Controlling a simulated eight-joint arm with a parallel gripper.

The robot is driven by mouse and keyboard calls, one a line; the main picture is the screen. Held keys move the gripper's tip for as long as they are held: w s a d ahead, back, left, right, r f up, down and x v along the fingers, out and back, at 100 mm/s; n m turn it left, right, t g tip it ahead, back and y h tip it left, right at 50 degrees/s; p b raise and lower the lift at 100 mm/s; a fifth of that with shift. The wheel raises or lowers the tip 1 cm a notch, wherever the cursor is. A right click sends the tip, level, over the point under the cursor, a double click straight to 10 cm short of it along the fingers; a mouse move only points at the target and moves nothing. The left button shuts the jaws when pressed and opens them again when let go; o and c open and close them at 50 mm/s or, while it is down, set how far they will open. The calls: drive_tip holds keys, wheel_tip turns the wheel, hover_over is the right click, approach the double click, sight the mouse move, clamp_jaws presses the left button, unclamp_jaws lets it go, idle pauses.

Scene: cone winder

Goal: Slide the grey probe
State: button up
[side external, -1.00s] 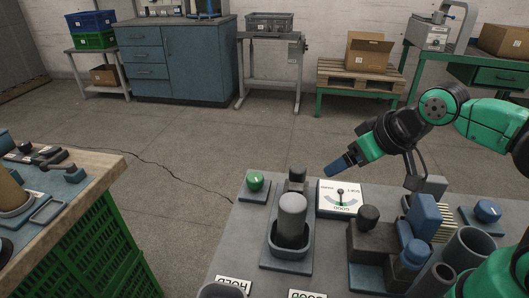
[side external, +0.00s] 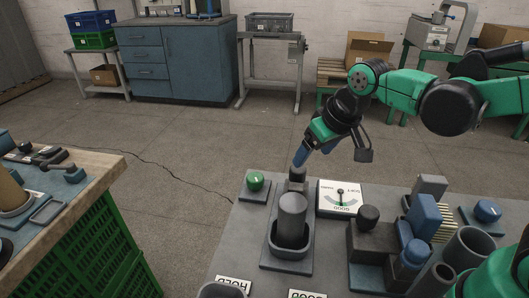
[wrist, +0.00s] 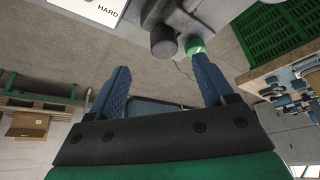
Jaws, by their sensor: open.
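A small dark grey block with a round knob (side external: 297,174), which looks like the grey probe, stands at the bench's back edge between the green button (side external: 256,180) and the dial (side external: 340,198). In the wrist view, its knob (wrist: 162,41) shows beyond and between the fingertips, near the green button (wrist: 194,45). My gripper (side external: 300,157) hangs just above and behind it, fingers pointing down. In the wrist view, my gripper (wrist: 158,68) is open with nothing between the fingers. A grey cylinder (side external: 292,215) stands upright in a dark cradle in front of the probe.
Blocks with knobs (side external: 368,217), a blue upright piece (side external: 424,215) and open tubes (side external: 465,255) crowd the bench's right side. A blue-topped button (side external: 488,210) sits at the far right. Floor lies open behind the bench, and another workbench (side external: 85,165) stands at left.

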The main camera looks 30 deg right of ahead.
drive_tip(key=shift+w+a+f+g, duration=0.3)
drive_tip(key=shift+w+f, duration=0.35)
drive_tip(key=shift+w, duration=0.1)
drive_tip(key=shift+x, duration=2.6)
clamp_jaws()
